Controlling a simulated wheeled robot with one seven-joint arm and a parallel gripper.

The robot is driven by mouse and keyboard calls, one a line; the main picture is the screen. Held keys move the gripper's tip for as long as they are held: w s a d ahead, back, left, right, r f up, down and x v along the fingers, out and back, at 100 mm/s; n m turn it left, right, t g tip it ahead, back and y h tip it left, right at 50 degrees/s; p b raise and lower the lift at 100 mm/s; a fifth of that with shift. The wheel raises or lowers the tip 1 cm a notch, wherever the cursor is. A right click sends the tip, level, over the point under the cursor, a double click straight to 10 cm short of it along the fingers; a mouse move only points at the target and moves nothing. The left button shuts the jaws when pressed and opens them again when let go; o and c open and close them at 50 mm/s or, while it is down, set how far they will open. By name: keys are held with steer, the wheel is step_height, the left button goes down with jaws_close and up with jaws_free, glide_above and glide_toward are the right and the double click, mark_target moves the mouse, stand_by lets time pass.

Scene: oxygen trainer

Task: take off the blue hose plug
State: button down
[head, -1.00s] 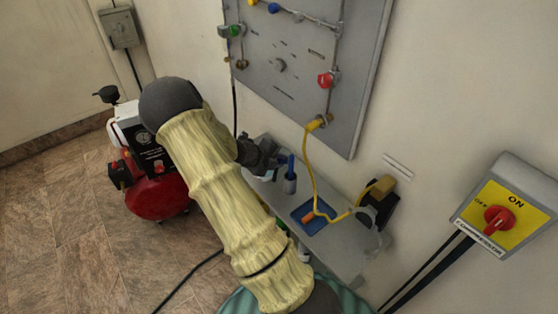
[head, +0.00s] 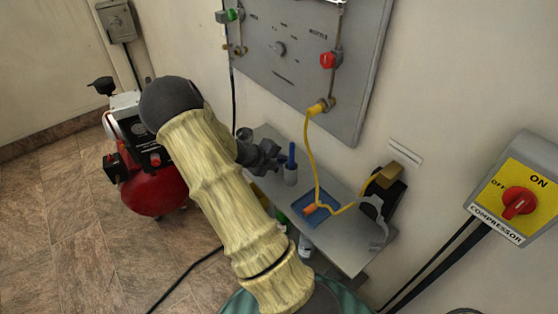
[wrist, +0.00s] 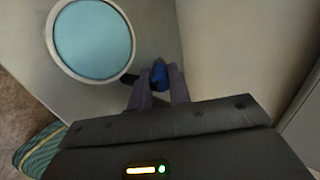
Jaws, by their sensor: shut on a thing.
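The blue hose plug (wrist: 159,76) shows in the wrist view between the two fingers of my gripper (wrist: 159,88). My gripper is shut on it. A dark piece (wrist: 130,79) lies just left of the plug, but I cannot tell whether they are joined. In the head view my gripper (head: 267,153) is low over the left part of the grey shelf (head: 345,238), below the wall panel. The plug cannot be made out there, as my gripper and arm hide that spot.
A blue upright handle in a grey holder (head: 291,171) stands close right of my gripper. The wrist view shows a white-rimmed teal disc (wrist: 92,42). A red compressor (head: 150,192) stands left.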

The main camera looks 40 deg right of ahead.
steer(key=shift+f, duration=0.35)
steer(key=c, duration=1.2)
jaws_free()
steer(key=shift+c, duration=0.2)
steer(key=p+v, duration=0.2)
steer(key=v, duration=1.5)
steer(key=shift+r+p, duration=0.25)
steer(key=shift+p, duration=0.05)
steer(key=shift+s+a, duration=0.15)
steer(key=shift+a, duration=0.05)
